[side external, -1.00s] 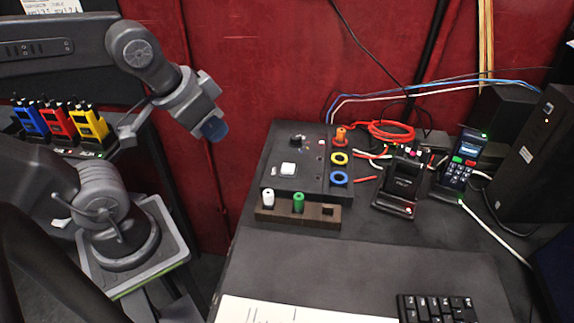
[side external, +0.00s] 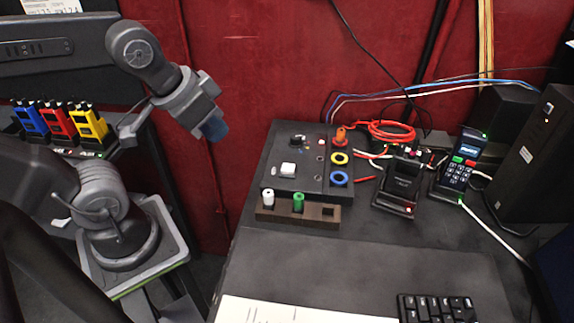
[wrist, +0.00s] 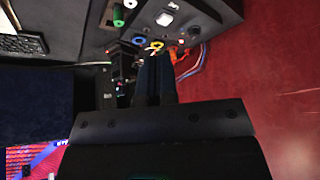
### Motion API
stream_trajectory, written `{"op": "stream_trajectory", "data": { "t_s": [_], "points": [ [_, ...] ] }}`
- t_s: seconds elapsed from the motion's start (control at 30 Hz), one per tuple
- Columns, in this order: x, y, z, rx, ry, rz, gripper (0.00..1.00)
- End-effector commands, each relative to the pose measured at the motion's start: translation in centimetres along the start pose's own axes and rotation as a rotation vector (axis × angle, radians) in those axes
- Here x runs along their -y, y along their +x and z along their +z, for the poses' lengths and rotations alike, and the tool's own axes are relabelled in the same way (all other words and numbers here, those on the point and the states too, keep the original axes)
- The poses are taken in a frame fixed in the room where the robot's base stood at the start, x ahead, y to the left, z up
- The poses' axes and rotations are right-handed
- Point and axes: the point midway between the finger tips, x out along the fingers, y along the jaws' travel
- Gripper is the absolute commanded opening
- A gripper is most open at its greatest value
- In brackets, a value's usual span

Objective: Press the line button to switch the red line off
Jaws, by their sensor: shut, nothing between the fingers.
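In the wrist view the white button (wrist: 165,19) is near the top. I cannot tell which control is the line button. A handset with a lit blue screen (side external: 469,148) has red and green keys and stands at the right. A dark cradle device (side external: 399,182) stands between box and handset. My gripper (side external: 215,130) is in the air left of the box, clear of it. In the wrist view its dark fingers (wrist: 154,62) are together and empty.
A brown rack (side external: 297,215) with a white and a green peg sits in front of the box. A keyboard (side external: 437,308) and paper (side external: 290,311) lie at the front. A red wall (side external: 260,65) closes the back. The middle desk is clear.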

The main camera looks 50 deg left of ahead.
Motion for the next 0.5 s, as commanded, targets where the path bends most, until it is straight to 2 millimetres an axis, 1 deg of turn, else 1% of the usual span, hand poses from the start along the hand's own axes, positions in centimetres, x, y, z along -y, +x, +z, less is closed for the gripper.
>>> {"op": "stream_trajectory", "data": {
  "t_s": [0.17, 0.27, 0.37, 0.5],
  "points": [
    [0.3, 0.1, -0.2, -0.009, 0.018, -0.017, 0.0],
    [1.1, 0.5, -1.0, -0.04, 0.076, -0.068, 0.0],
    [2.6, 1.2, -2.5, -0.096, 0.192, -0.157, 0.0],
    [4.7, 1.9, -5.6, -0.196, 0.434, -0.306, 0.0]
  ]
}}
